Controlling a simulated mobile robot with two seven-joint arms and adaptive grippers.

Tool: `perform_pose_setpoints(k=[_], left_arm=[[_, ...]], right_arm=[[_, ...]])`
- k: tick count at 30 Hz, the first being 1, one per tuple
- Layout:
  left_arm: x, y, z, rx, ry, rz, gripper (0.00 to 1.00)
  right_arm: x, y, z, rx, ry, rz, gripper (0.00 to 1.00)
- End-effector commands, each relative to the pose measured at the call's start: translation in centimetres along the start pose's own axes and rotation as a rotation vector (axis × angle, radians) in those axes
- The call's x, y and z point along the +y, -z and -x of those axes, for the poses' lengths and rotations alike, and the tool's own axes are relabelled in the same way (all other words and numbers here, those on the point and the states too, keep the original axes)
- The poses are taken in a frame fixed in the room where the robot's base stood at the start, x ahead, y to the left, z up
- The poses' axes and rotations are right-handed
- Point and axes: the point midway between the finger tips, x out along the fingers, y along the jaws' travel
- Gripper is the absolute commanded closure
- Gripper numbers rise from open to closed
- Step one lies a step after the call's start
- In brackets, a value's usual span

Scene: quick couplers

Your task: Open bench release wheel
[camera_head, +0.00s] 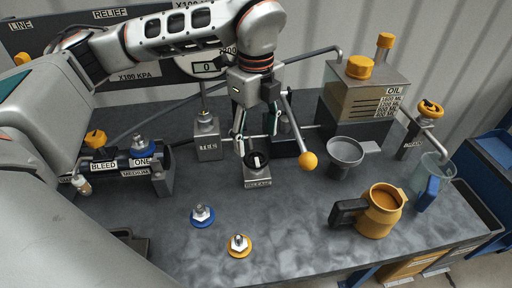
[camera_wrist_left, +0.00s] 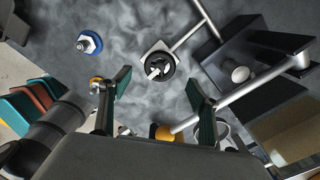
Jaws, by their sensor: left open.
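The bench release wheel (camera_head: 257,161) is a small black handwheel with a pale bar across its centre. It sits on a grey block (camera_head: 257,182) labelled RELEASE. In the left wrist view the wheel (camera_wrist_left: 161,66) lies beyond the fingertips, roughly centred between them. My left gripper (camera_head: 256,136) points down just above the wheel, its fingers apart and nothing between them. It also shows open in the left wrist view (camera_wrist_left: 161,78). I cannot tell whether any finger touches the wheel. My right gripper is not in view.
A pump lever with a yellow knob (camera_head: 308,160) stands close right of the gripper. Further right are a grey funnel (camera_head: 345,153), an orange jug (camera_head: 380,211) and an oil tank (camera_head: 362,98). Blue (camera_head: 202,215) and yellow (camera_head: 239,246) couplers lie in front. The front middle bench is mostly clear.

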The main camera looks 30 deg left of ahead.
Motion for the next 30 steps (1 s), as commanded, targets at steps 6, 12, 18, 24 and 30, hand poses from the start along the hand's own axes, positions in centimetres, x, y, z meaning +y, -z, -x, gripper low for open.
perform_pose_setpoints(k=[6, 12, 18, 24, 30], left_arm=[[-0.1, 0.0, 4.2, -0.001, 0.004, 0.002, 0.38], [0.0, 0.0, 5.9, 0.000, 0.001, 0.001, 0.38], [0.0, 0.0, 6.2, 0.000, 0.000, 0.001, 0.38], [0.0, 0.0, 6.2, 0.000, 0.000, 0.001, 0.38], [0.0, 0.0, 6.2, 0.000, 0.000, 0.001, 0.38]], right_arm=[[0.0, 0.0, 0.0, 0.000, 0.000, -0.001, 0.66], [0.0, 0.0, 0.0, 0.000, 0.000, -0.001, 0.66], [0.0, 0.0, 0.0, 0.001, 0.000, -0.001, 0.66], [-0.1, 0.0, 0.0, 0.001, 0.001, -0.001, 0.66], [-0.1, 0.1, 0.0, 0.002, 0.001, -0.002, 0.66]])
